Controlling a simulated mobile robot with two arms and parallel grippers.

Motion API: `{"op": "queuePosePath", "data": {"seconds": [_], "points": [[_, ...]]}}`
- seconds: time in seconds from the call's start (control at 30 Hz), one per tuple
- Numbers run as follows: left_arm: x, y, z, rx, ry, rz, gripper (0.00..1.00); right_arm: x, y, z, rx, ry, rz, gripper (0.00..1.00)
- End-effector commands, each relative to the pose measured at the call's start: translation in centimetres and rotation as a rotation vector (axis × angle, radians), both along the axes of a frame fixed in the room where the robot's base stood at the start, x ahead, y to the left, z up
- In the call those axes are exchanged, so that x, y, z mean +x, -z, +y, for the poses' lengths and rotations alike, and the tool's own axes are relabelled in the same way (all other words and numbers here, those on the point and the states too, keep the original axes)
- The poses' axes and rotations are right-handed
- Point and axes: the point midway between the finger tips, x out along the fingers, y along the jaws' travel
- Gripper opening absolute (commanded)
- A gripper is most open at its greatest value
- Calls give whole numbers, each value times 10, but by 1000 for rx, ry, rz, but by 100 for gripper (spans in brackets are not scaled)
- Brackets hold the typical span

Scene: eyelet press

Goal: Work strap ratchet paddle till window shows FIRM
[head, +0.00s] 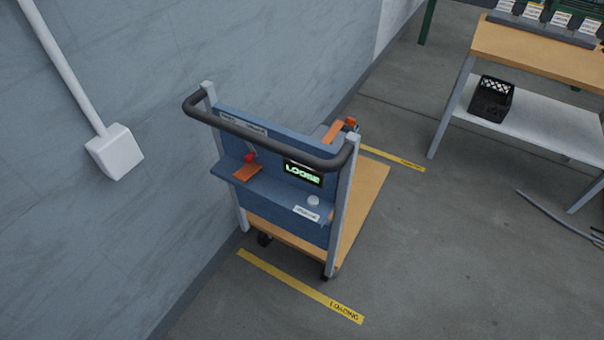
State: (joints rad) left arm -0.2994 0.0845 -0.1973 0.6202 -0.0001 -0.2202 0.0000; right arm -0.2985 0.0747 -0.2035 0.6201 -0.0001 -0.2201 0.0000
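A cart (270,185) with a blue back panel and a black push handle (262,140) stands beside the grey wall. The window (304,172) on its panel reads LOOSE in green letters. An orange paddle-like piece (247,173) sits on the small blue shelf, below a red knob (250,157); I cannot tell for sure that it is the ratchet paddle. A white round button (313,200) is at the shelf's right. Another orange part (338,129) shows behind the handle, partly hidden. Neither of my grippers is in view.
A workbench (530,50) with a black crate (491,99) on its lower shelf stands at the upper right. Yellow floor strips (300,286) lie around the cart, one marked LOADING. Floor in front of the cart is clear.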

Motion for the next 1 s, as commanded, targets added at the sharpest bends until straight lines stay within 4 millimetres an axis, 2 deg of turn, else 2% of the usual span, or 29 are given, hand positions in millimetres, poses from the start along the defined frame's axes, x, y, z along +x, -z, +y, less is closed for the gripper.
{"op": "queuePosePath", "data": {"seconds": [0.3, 1.0], "points": [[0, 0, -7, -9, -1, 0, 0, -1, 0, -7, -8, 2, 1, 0], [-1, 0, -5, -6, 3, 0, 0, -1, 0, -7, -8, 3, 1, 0]]}}
